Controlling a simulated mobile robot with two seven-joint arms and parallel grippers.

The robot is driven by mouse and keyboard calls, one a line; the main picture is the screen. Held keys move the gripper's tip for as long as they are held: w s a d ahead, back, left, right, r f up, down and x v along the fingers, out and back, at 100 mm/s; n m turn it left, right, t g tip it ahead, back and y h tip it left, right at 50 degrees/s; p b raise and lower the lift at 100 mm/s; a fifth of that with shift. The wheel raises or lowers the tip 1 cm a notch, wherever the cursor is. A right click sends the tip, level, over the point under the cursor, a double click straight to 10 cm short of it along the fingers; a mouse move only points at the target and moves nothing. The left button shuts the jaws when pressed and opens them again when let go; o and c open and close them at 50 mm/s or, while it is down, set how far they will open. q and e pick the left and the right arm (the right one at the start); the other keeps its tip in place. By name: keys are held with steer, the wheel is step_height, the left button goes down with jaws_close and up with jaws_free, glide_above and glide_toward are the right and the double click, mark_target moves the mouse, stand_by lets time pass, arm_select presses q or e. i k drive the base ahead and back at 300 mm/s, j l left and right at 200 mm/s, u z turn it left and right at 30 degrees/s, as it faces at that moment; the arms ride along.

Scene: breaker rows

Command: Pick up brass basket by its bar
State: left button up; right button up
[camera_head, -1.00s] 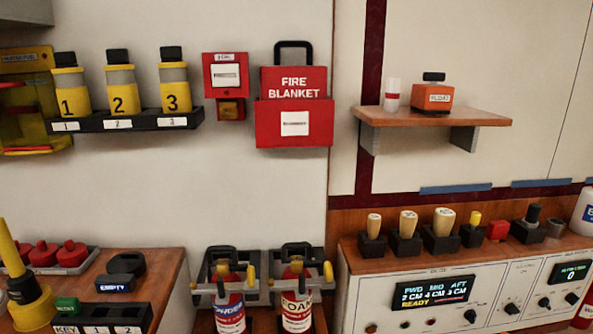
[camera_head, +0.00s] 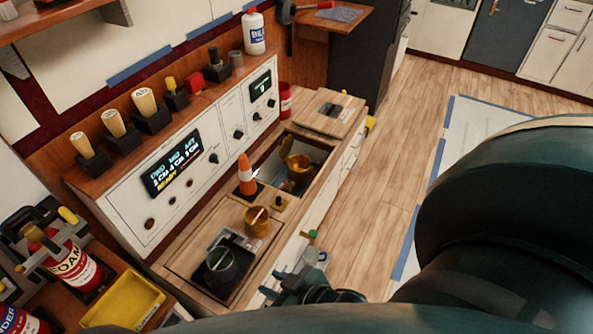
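Two brass-coloured vessels are in view, and I cannot tell for sure which is the basket. One brass vessel (camera_head: 299,167) sits in the recessed basin of the counter, with an upright part at its back left. The other, a brass cup (camera_head: 257,222) with a pale stick in it, stands on the counter nearer me. My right gripper (camera_head: 275,285) is low in the picture, beside the counter's front edge and apart from both vessels. It is small and dark, so its opening is unclear. My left gripper is not in view.
A dark pot (camera_head: 220,268) stands on the near counter. An orange-and-white cone (camera_head: 246,178) stands by the basin (camera_head: 268,170). A yellow tray (camera_head: 124,302) lies at the lower left. My large arm links cover the lower right. Wooden floor (camera_head: 385,180) lies open beyond.

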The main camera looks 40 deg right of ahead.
mark_target(257, 217)
steer(key=z, duration=0.75)
